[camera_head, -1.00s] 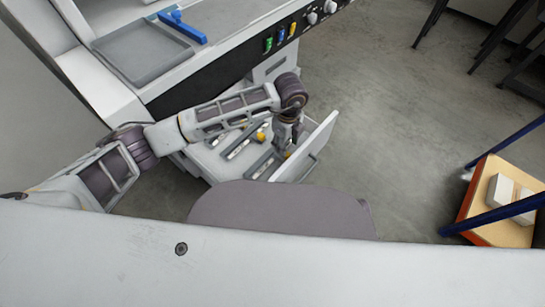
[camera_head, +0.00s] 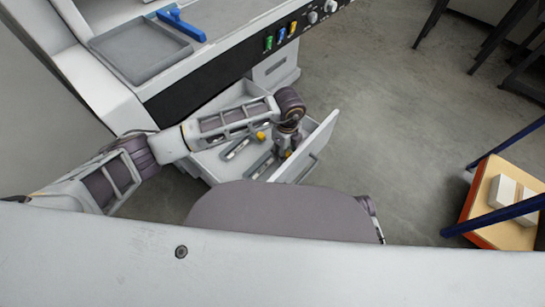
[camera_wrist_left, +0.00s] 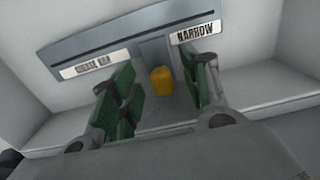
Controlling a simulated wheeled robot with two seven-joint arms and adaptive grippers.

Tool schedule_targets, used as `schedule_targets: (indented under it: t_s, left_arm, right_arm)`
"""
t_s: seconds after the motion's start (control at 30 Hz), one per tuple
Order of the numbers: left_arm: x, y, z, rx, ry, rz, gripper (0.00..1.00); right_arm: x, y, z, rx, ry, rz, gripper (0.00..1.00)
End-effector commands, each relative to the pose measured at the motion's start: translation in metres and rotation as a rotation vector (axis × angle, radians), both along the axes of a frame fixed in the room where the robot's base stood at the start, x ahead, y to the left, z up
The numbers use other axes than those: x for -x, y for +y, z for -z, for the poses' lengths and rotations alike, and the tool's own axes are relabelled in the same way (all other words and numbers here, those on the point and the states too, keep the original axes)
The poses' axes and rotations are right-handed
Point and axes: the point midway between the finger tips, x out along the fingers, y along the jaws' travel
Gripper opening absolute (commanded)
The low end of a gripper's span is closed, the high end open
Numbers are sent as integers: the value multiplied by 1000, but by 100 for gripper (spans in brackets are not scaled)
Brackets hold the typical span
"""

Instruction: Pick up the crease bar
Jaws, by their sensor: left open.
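I take the yellow piece to be part of the crease bar; the rest is not clear. My left gripper (camera_wrist_left: 166,84) is open, its green-padded fingers on either side of the yellow piece, with visible gaps. In the head view my left gripper (camera_head: 284,149) reaches down into the drawer near its front panel and partly hides the holder. My right gripper is not in view.
The drawer front (camera_head: 308,150) stands close beside the gripper. Another yellow piece (camera_head: 261,135) sits farther back in the drawer. Above are a grey tray (camera_head: 140,50) and a blue tool (camera_head: 181,24). A wooden-topped cart (camera_head: 500,225) is at right; the floor between is clear.

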Motion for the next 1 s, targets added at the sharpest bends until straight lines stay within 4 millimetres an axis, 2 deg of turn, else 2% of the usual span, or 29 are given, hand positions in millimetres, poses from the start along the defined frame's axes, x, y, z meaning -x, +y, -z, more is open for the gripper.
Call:
schedule_targets:
  t_s: [0.27, 0.6, 1.0]
  left_arm:
    - [0, 0, 0, 0, 0, 0, 45]
    - [0, 0, 0, 0, 0, 0, 1]
    - [0, 0, -4, 0, -1, 0, 0]
  right_arm:
    - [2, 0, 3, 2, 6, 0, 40]
    - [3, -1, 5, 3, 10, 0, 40]
    - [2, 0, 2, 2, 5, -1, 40]
